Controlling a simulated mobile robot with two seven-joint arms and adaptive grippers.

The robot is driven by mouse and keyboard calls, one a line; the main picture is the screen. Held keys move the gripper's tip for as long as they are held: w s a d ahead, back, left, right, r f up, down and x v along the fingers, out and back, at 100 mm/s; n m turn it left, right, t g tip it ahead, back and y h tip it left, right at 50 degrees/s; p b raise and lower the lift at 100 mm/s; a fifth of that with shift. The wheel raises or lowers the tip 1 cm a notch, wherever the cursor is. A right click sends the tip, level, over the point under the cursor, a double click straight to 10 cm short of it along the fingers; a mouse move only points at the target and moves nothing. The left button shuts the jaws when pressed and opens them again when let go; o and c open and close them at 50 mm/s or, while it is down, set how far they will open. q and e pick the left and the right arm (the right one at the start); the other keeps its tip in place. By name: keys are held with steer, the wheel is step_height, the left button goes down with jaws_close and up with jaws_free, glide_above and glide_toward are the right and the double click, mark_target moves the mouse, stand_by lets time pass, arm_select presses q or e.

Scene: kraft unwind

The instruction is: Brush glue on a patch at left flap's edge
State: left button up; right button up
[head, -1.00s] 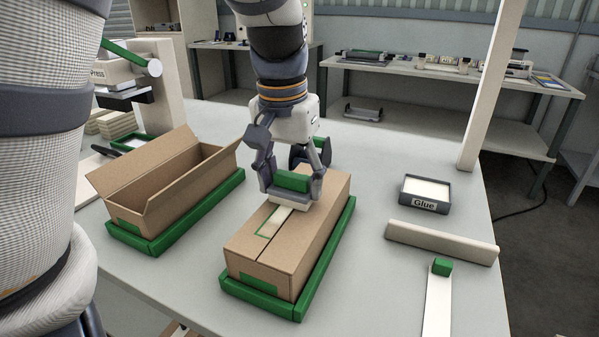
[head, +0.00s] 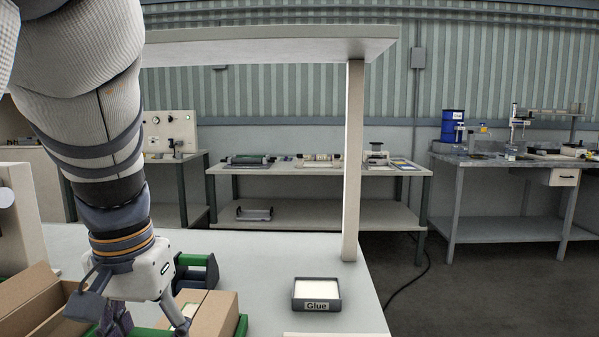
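My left gripper (head: 143,325) reaches down over the closed cardboard box (head: 217,312) at the bottom edge of the head view. Its fingertips are cut off now. A second earlier they were closed on a green-handled brush with its pale head on the box top, beside a green-outlined patch. A small part of that patch (head: 188,311) shows beside the finger; the brush cannot be seen now. The glue tray (head: 317,305), dark-rimmed with a white filling, sits on the table right of the box. My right gripper is not in view.
An open cardboard box (head: 35,300) stands left of the gripper. A dark and green holder (head: 195,272) is behind the closed box. A white post (head: 353,165) rises at the table's back right. The table is clear around the glue tray.

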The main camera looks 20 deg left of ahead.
arm_select(q)
steer(key=shift+w+a+r, duration=0.2)
steer(key=shift+w+r, duration=0.25)
steer(key=shift+w, duration=0.1)
steer(key=shift+w+a+f, duration=0.15)
steer(key=shift+w+a, duration=0.15)
steer(key=shift+w, duration=0.6)
steer(key=shift+w+a+f, duration=0.15)
steer(key=shift+w+a, duration=0.1)
steer(key=shift+w, duration=0.65)
steer(key=shift+w+a+f, duration=0.15)
steer(key=shift+w+a, duration=0.15)
steer(key=shift+w, duration=0.6)
steer(key=shift+w+a, duration=0.25)
steer(key=shift+w, duration=0.5)
steer(key=shift+w+a, duration=0.2)
steer(key=shift+w, duration=0.6)
steer(key=shift+w+a, duration=0.25)
steer(key=shift+w, duration=0.5)
steer(key=shift+r, duration=3)
